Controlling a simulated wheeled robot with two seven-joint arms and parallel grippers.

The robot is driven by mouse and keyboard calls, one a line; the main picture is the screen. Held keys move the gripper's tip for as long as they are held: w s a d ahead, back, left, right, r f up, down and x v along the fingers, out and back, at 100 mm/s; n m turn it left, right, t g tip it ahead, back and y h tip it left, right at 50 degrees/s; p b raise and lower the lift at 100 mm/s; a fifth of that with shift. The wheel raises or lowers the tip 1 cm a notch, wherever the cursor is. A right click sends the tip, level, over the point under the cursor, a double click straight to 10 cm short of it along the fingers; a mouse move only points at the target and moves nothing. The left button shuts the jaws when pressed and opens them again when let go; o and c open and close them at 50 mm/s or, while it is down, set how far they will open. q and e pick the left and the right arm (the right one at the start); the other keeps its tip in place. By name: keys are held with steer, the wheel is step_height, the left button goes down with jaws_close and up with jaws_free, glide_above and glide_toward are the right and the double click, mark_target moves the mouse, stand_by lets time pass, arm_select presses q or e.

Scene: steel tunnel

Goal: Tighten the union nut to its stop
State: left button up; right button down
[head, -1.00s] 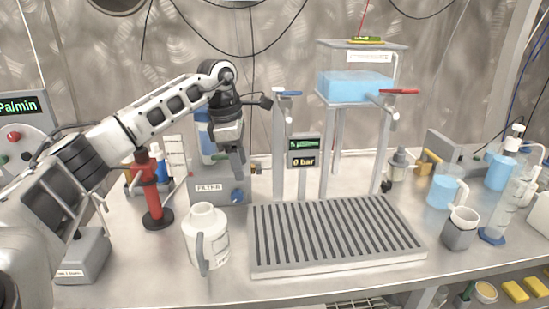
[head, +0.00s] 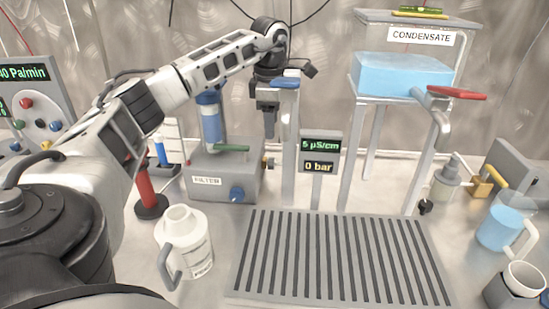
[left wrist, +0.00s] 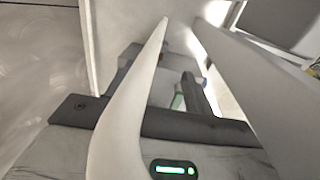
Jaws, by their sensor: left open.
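The union nut is probably the small brass fitting (head: 268,162) on the right side of the filter unit (head: 222,178) in the head view; it is too small to judge its seating. My left gripper (head: 269,132) points down above and behind that fitting, beside the blue-handled post, with nothing visible in its jaws. The gap between its fingers is hard to see from here. My right gripper is not in view.
A post with a blue handle (head: 285,83) stands close to my left gripper. The display (head: 319,152) reads 0 bar. A slatted drain tray (head: 340,260) and a white jug (head: 188,240) are in front. The condensate tank (head: 400,75) stands at right.

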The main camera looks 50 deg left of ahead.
mark_target(273, 158)
arm_select(q)
steer(key=f, duration=0.7)
steer(key=w+f, duration=0.1)
steer(key=f, duration=0.3)
steer(key=shift+a+f, duration=0.3)
steer(key=shift+r, duration=0.1)
steer(key=c, duration=1)
